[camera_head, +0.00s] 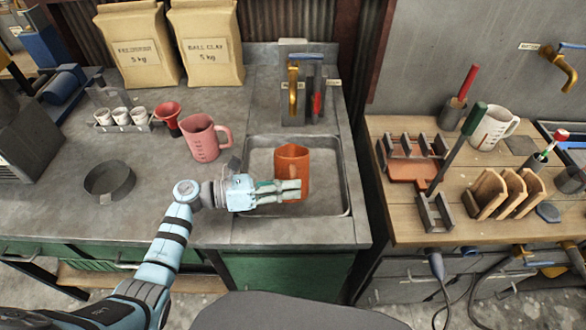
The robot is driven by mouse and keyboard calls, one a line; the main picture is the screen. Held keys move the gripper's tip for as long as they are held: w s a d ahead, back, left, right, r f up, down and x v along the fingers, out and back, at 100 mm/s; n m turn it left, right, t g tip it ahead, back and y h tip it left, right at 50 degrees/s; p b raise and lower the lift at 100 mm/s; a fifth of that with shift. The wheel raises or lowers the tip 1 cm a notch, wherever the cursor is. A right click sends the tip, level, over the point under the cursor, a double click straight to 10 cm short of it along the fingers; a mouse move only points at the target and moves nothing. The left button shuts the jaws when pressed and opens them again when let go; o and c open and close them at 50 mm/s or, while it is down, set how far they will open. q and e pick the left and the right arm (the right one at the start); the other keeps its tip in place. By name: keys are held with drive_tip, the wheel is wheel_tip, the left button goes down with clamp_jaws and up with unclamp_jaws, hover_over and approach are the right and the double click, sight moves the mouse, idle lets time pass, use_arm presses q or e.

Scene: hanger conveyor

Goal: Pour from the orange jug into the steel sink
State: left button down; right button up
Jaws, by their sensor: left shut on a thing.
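The orange jug (292,158) is upright, over or in the left part of the steel sink (330,205); I cannot tell whether its base touches the sink floor. My left gripper (296,190) reaches in from the left and is shut on the jug. Its fingers cover part of the lower jug. The jug's inside is mostly hidden. My right gripper is not in view.
A pink jug (203,138) and a red funnel-like cup (168,115) stand left of the sink. Taps (293,90) rise behind the sink. A wooden table (470,225) with racks stands to the right.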

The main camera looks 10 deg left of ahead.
use_arm(q)
drive_tip(key=shift+r+p, duration=0.2)
drive_tip(key=shift+p, duration=0.15)
idle(0.3)
drive_tip(key=shift+r+n+p, duration=0.45)
drive_tip(key=shift+n+p, duration=0.15)
drive_tip(key=shift+p, duration=0.5)
drive_tip(key=shift+w, duration=0.1)
drive_tip(key=shift+w+r+n+p, duration=0.1)
drive_tip(key=shift+r+n+p, duration=0.35)
drive_tip(key=shift+p, duration=0.45)
drive_tip(key=shift+f, duration=0.1)
drive_tip(key=shift+w+r+n+g+p, duration=0.25)
drive_tip(key=shift+r+n+g+p, duration=0.05)
drive_tip(key=shift+n+p, duration=0.4)
drive_tip(key=shift+w+a, duration=0.1)
